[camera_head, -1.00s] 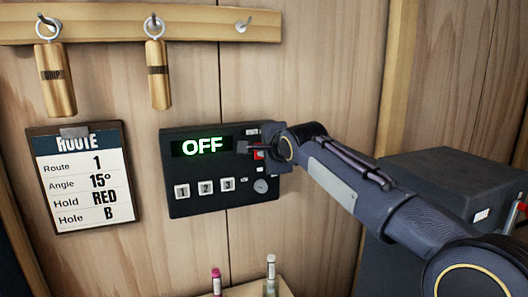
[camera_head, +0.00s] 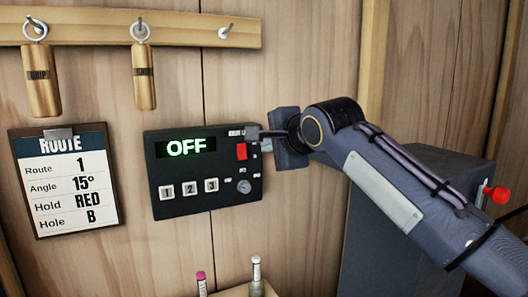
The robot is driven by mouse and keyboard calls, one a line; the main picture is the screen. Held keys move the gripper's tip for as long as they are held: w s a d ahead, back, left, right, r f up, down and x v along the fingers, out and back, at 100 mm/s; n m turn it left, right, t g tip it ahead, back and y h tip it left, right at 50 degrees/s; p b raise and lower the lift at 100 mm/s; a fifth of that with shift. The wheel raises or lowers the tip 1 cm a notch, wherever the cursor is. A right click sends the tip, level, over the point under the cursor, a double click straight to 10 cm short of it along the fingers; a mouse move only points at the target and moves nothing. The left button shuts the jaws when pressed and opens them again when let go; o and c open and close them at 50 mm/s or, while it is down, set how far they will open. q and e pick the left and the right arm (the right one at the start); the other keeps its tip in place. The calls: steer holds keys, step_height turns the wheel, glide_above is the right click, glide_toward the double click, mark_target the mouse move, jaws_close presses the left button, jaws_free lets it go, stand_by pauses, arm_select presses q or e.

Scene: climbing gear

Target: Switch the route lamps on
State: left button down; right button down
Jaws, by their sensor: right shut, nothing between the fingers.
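A black control panel (camera_head: 225,192) is fixed on the wooden wall. Its display (camera_head: 186,147) shows OFF in green. A red switch (camera_head: 241,151) sits at the panel's upper right, with three white buttons numbered 1, 2, 3 (camera_head: 189,188) and a round grey knob (camera_head: 244,186) lower down. My right gripper (camera_head: 262,133) is shut and empty at the panel's upper right edge, just above and right of the red switch. I cannot tell whether its tips touch the panel. My left gripper is not in view.
A route card (camera_head: 66,180) reads Route 1, Angle 15°, Hold RED, Hole B. Two wooden grips (camera_head: 144,78) hang from a hook rail (camera_head: 190,30). A dark box (camera_head: 400,225) with a red-tipped lever (camera_head: 497,194) stands right. Two small tubes (camera_head: 256,275) stand below the panel.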

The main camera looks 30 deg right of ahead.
steer(key=shift+s+a+r, duration=0.1)
steer(key=shift+s+r, duration=0.05)
steer(key=f+m+t+p, duration=0.1)
steer(key=m+p, duration=0.1)
steer(key=m, duration=1)
steer(key=f+m+t+p, duration=0.1)
steer(key=f+m+p, duration=0.1)
steer(key=m, duration=1)
steer(key=s+f+m+p, duration=0.1)
steer(key=f+m, duration=0.1)
steer(key=m, duration=1)
steer(key=shift+f+t+p, duration=0.15)
steer(key=shift+t+p, duration=0.25)
